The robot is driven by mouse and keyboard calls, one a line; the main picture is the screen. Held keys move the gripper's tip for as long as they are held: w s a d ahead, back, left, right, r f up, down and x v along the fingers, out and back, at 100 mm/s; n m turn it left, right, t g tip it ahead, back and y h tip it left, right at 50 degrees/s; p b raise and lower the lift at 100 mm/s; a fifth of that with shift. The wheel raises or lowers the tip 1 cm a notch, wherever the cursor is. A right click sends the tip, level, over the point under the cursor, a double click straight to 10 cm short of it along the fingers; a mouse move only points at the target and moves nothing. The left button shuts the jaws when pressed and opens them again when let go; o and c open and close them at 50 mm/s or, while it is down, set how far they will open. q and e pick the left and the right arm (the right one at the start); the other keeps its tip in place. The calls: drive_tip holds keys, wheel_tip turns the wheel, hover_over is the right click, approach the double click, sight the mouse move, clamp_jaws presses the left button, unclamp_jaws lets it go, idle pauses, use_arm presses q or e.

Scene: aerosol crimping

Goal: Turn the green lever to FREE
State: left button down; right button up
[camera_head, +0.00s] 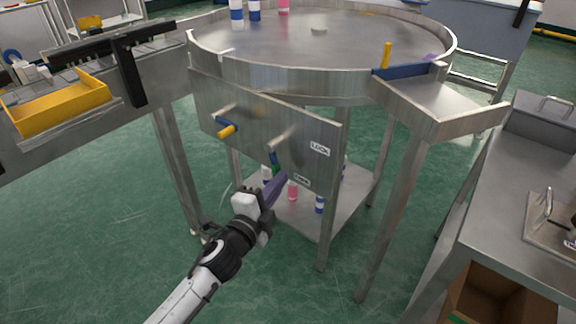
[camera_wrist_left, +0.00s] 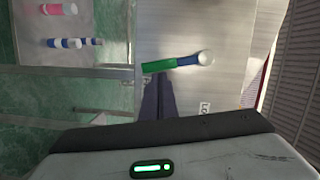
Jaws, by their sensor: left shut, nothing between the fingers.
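The green lever (camera_head: 275,168) is on the steel panel under the round table. Its blue arm runs down from a metal pivot, and its green grip hangs downward. In the left wrist view the green grip (camera_wrist_left: 158,65) points left from the pivot. The LOCK label (camera_head: 319,149) is right of the pivot; the FREE label (camera_head: 301,180) is lower right of the lever. My left gripper (camera_head: 275,185) is shut and empty, with its fingertips close beside the green grip. I cannot tell whether they touch. My right gripper is not in view.
A second lever with a yellow grip (camera_head: 228,131) is on the same panel, to the left. The round table (camera_head: 290,45) stands above. Bottles (camera_head: 320,204) stand on a lower shelf behind the panel. The green floor left of my arm is clear.

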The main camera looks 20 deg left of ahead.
use_arm(q)
drive_tip(key=shift+w+a+f+m+t+b, duration=0.2)
drive_tip(key=shift+a+m+b, duration=0.2)
drive_tip(key=shift+m+b, duration=0.2)
drive_tip(key=shift+w+a+f+m+t+b, duration=0.1)
drive_tip(key=shift+a+f+m+b, duration=0.1)
drive_tip(key=shift+a+m+b, duration=0.3)
drive_tip(key=shift+d, duration=0.1)
drive_tip(key=s+d, duration=0.2)
drive_tip(key=s, duration=0.9)
drive_tip(key=shift+s, duration=0.2)
